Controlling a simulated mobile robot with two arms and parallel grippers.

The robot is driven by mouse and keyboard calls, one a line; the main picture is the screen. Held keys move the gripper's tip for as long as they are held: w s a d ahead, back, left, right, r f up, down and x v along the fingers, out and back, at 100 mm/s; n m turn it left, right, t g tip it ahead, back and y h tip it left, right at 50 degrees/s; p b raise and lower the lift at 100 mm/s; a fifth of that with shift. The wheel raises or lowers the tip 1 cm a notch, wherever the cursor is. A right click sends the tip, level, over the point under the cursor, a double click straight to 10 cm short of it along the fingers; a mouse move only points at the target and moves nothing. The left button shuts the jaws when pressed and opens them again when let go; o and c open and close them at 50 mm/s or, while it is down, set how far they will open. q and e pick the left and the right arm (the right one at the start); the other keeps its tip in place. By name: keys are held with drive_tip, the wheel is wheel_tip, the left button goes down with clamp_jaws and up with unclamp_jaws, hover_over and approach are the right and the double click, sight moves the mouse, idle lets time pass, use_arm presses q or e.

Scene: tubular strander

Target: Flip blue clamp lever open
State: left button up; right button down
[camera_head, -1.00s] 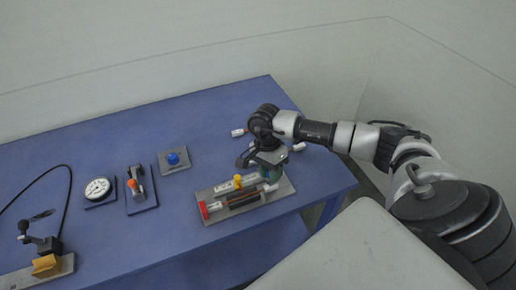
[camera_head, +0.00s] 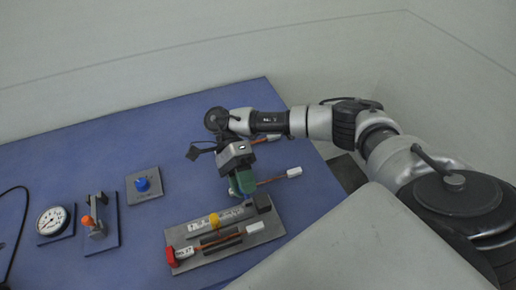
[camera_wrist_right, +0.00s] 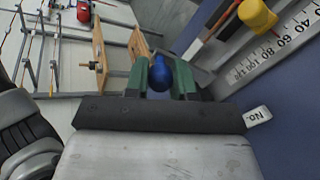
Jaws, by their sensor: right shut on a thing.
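In the right wrist view a round blue knob (camera_wrist_right: 160,76), taken as the blue clamp lever's end, sits between the two green fingers of my right gripper (camera_wrist_right: 161,84). The fingers are shut on it. In the head view my right gripper (camera_head: 243,183) is just behind the right end of the grey gauge plate (camera_head: 190,219). A dark block (camera_head: 262,203) shows at that end of the plate. My left gripper is not in view.
The plate carries a ruler (camera_head: 200,227) with a yellow slider (camera_head: 214,220) and a red-ended rod (camera_head: 172,256). A blue button (camera_head: 142,184), a toggle clamp (camera_head: 97,215) and a dial gauge (camera_head: 52,220) are farther left.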

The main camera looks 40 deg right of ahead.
drive_tip(key=shift+w+d+f, duration=0.1)
drive_tip(key=shift+w+f, duration=0.05)
drive_tip(key=shift+w, duration=0.1)
drive_tip(key=shift+w+g+b, duration=0.25)
drive_tip(key=shift+g+b, duration=0.15)
drive_tip(key=shift+g, duration=0.2)
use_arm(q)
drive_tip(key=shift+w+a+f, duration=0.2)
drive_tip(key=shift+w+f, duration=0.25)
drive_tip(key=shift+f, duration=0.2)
use_arm(e)
drive_tip(key=shift+w, duration=0.1)
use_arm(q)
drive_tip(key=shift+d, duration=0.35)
use_arm(e)
drive_tip(key=shift+g, duration=0.3)
drive_tip(key=c, duration=0.9)
unclamp_jaws()
drive_tip(key=shift+d, duration=0.1)
drive_tip(key=shift+c, duration=0.2)
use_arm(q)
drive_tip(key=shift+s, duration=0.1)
